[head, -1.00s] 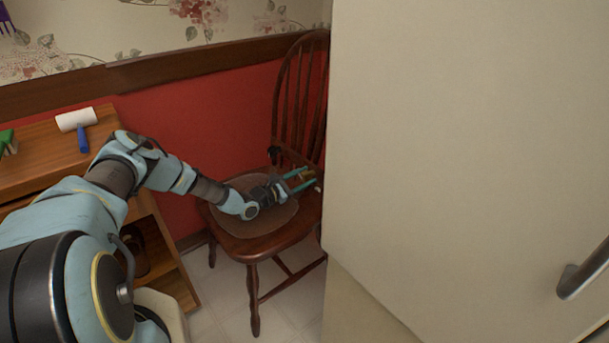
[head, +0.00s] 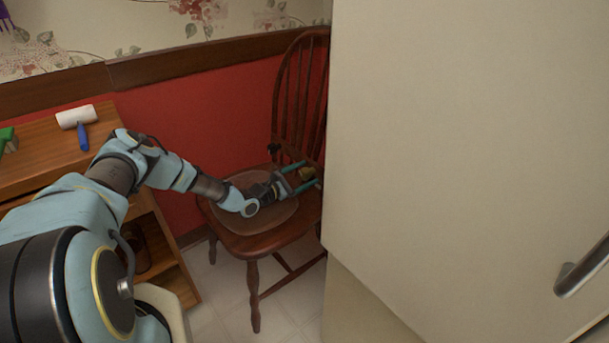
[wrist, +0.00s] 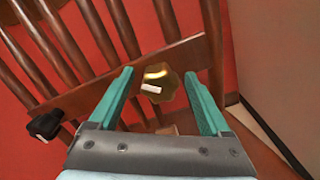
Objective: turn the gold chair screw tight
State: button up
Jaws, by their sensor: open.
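The wooden chair (head: 258,243) stands by the red wall, with a spindled back. The gold screw (wrist: 158,84) is at the chair back's lower crosspiece; in the head view it shows small (head: 307,173). My gripper (wrist: 158,80) is open, with one teal finger on each side of the gold screw and gaps between them. In the head view my gripper (head: 304,174) reaches over the seat to the chair back. A black knob-like piece (wrist: 44,125) sits on the chair back to the left.
A large pale cabinet or fridge (head: 450,140) with a metal handle (head: 582,268) stands close on the right of the chair. A wooden shelf unit (head: 40,150) with a lint roller (head: 77,120) stands on the left.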

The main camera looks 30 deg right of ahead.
jog(key=a, duration=0.3)
jog(key=s+a, duration=0.1)
jog(key=a, duration=0.3)
jog(key=s+a, duration=0.1)
jog(key=a, duration=0.2)
jog(key=shift+a, duration=0.3)
jog(key=n+b, duration=0.1)
jog(key=n, duration=0.2)
jog(key=n+b, duration=0.1)
jog(key=n, duration=0.1)
jog(key=shift+s+f+n, duration=0.15)
jog(key=shift+f+n, duration=0.05)
jog(key=shift+n, duration=0.2)
jog(key=n, duration=0.2)
jog(key=n+b, duration=0.1)
jog(key=shift+a+n, duration=0.2)
jog(key=shift+n, duration=0.2)
jog(key=n+b, duration=0.1)
jog(key=n, duration=0.2)
jog(key=shift+a+r, duration=0.1)
jog(key=shift+r, duration=0.1)
jog(key=shift+d+n, duration=0.25)
jog(key=shift+n, duration=0.25)
jog(key=d, duration=0.3)
jog(key=w+d, duration=0.1)
jog(key=d, duration=0.2)
jog(key=w+d, duration=0.1)
jog(key=d, duration=0.3)
jog(key=shift+w, duration=0.15)
